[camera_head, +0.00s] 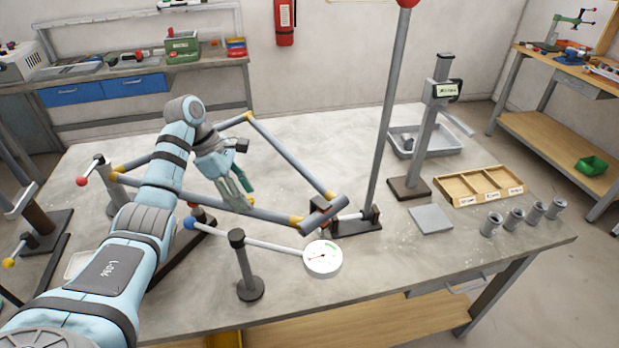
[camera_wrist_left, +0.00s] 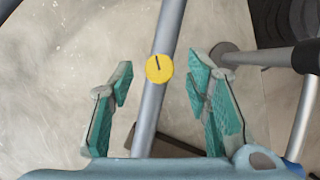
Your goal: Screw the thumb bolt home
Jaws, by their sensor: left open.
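A round yellow disc with a dark line across its face, apparently the thumb bolt's head (camera_wrist_left: 159,70), lies on a grey tube (camera_wrist_left: 151,115) in the left wrist view. How far it is screwed in cannot be told. My left gripper (camera_head: 243,193) is open above the near tube of the frame (camera_head: 289,154), which has yellow corner pieces. In the left wrist view my left gripper (camera_wrist_left: 161,72) has its teal-padded fingers on either side of the disc, apart from it. The disc cannot be made out in the head view. My right gripper is not in view.
A tall lever (camera_head: 390,105) rises at the frame's right corner. Further right are a grey tray (camera_head: 455,146), a wooden compartment box (camera_head: 455,190), a grey plate (camera_head: 431,219) and several metal cylinders (camera_head: 514,221).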

